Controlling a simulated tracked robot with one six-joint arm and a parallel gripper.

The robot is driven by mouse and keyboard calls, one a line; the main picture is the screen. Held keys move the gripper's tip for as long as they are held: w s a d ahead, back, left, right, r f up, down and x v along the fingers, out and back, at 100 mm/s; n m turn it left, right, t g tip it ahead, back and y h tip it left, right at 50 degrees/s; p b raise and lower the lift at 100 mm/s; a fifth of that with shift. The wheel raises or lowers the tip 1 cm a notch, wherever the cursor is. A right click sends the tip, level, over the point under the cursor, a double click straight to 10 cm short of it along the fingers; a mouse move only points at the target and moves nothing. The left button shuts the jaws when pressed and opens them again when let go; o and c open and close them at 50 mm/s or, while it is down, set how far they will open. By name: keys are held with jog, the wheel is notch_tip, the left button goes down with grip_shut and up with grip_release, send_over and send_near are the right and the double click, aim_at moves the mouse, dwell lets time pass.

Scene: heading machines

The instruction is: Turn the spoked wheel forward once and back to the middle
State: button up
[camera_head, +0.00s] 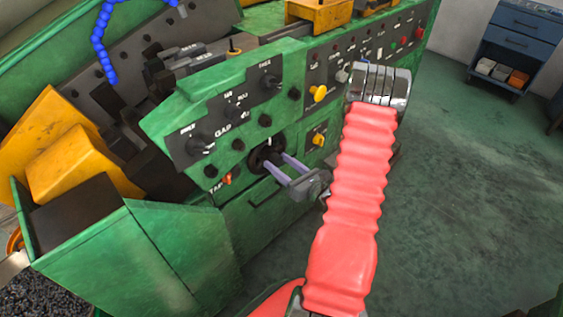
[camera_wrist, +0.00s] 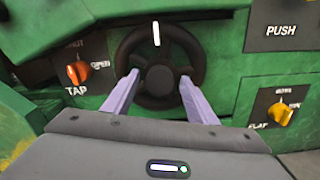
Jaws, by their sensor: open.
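The spoked wheel is a small black handwheel on the front of the green machine. In the wrist view the spoked wheel (camera_wrist: 158,97) is face on, with a white mark at the top of its rim. In the head view the wheel (camera_head: 262,154) is partly hidden behind my fingers. My gripper (camera_wrist: 159,82) is open, its two pale purple fingers spread left and right over the wheel's lower half. In the head view my gripper (camera_head: 268,162) reaches the wheel from the right. I cannot tell whether the fingertips touch the rim or spokes.
An orange TAP knob (camera_wrist: 79,72) sits left of the wheel, and a yellow-orange knob (camera_wrist: 281,113) sits to its right. The control panel (camera_head: 215,118) above has black knobs. A green bin (camera_head: 140,255) juts out at the lower left. The floor (camera_head: 470,200) at right is clear.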

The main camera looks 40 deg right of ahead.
jog(key=shift+w, duration=0.25)
jog(key=shift+c, duration=0.4)
grip_shut()
jog(key=shift+d, duration=0.4)
jog(key=shift+a, duration=0.25)
